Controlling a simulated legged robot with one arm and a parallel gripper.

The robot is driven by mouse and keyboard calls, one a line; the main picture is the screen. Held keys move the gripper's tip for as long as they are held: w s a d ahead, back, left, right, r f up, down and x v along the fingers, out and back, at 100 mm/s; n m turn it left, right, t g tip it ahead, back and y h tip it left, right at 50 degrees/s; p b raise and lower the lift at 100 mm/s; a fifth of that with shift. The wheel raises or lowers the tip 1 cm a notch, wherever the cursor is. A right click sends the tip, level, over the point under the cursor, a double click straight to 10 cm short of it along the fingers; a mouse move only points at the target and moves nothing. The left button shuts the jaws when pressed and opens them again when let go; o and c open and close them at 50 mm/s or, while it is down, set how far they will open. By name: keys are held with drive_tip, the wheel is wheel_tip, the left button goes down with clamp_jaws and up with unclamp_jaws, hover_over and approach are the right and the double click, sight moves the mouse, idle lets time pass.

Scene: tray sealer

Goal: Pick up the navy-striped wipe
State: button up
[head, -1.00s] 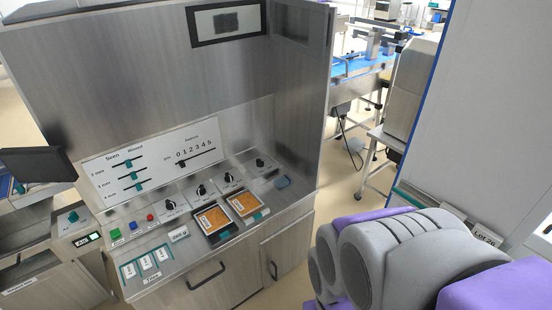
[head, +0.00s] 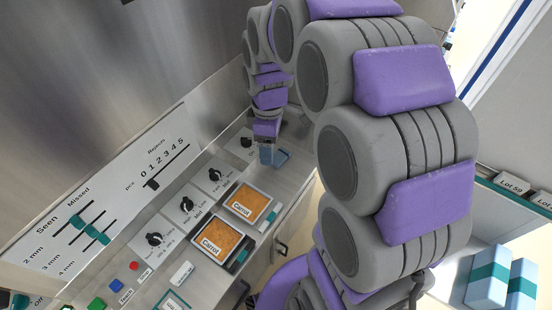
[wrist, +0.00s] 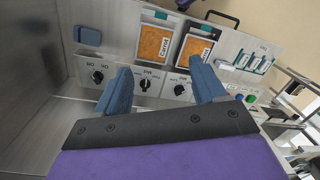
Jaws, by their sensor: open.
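In the wrist view the blue pad (wrist: 88,35) lies at upper left, outside and apart from my fingers. My gripper (head: 266,153) is close to the pad in the head view, just left of it. In the wrist view my gripper (wrist: 162,78) is open and empty above the knob row, its blue fingers spread apart.
Two carrot trays (head: 249,203) sit in the panel near the pad. Knobs (head: 214,175) stand up in a row along it. A steel wall (head: 110,75) rises behind. Light-blue packs with teal bands (head: 489,275) stand on a shelf at lower right.

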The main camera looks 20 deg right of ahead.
drive_tip(key=w+d+f+n, duration=0.2)
drive_tip(key=w+d+f, duration=0.1)
drive_tip(key=w, duration=0.3)
drive_tip(key=n+t+b, duration=0.1)
drive_tip(key=n+b, duration=0.3)
drive_tip(key=n, duration=0.6)
hover_over(279, 156)
wheel_tip(279, 156, down, 29)
drive_tip(key=shift+w+r, duration=0.1)
drive_tip(key=shift+a+f+b, duration=0.1)
drive_tip(key=shift+f+b, duration=0.5)
drive_tip(key=shift+f, duration=2.2)
drive_tip(key=shift+s, duration=0.2)
drive_tip(key=c, duration=0.8)
drive_tip(key=shift+r, duration=0.15)
